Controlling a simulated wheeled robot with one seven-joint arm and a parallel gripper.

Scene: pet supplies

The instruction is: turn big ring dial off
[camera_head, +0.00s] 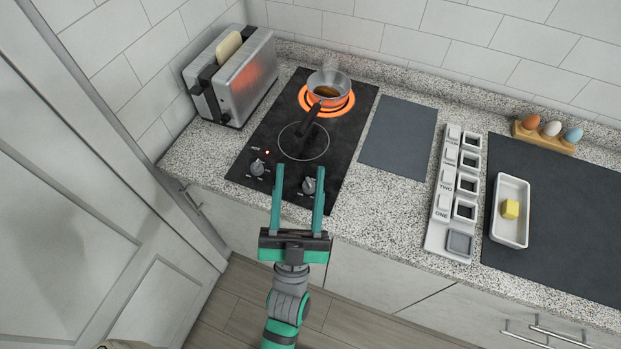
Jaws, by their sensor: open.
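The black cooktop (245,135) has a big ring (344,108) at the back that glows orange. A small pan (335,82) with brown contents sits on it. A dark front ring (304,141) is not glowing. Two grey dials stand at the front edge: a left dial (257,168) and a right dial (309,186). A small red light shines near the left dial, whose label is too small to read. My gripper (298,169) is open and empty, its green fingers pointing toward the cooktop. The right dial appears between the fingers, close to the right one; contact cannot be told.
A toaster (242,85) with bread stands left of the cooktop. The pan's black handle (308,118) points toward the front. To the right are a grey mat (399,135), a rack of numbered blocks (436,238), a white dish (511,235) with butter, and eggs in a holder (543,143).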

